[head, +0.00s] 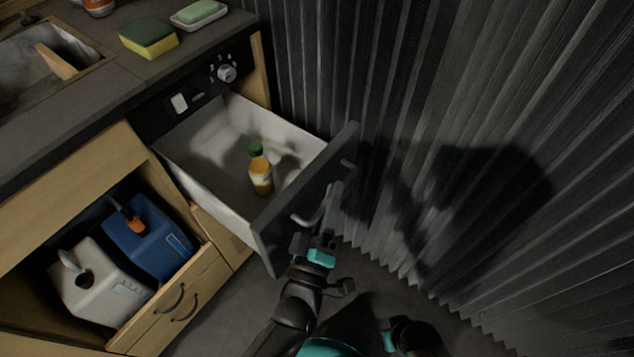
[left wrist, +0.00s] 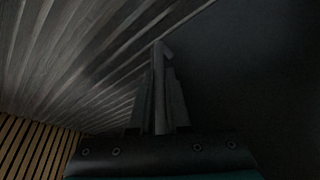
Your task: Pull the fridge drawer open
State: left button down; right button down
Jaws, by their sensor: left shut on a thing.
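The fridge drawer (head: 215,186) stands well open below the counter, a white bin with a dark front panel (head: 306,200). Inside it are a bottle with an orange-yellow body (head: 261,177) and a green-topped item (head: 255,148). My left gripper (head: 322,212) is at the outer side of the front panel, shut on the drawer handle (head: 348,163). In the left wrist view the handle bar (left wrist: 160,75) runs between the two fingers of the left gripper (left wrist: 159,100), beside the dark panel. My right gripper does not show clearly in either view.
A corrugated dark curtain or wall (head: 480,110) stands close on the right. Under the counter (head: 90,85), a white canister (head: 95,285) and a blue canister (head: 148,240) sit in an open wooden compartment. A sponge (head: 148,38) and a soap dish (head: 199,14) lie on top.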

pick_arm(q)
jog(key=shift+s+d, duration=0.4)
jog(key=shift+d, duration=0.1)
jog(key=c, duration=0.9)
grip_release()
jog(key=shift+f, duration=0.1)
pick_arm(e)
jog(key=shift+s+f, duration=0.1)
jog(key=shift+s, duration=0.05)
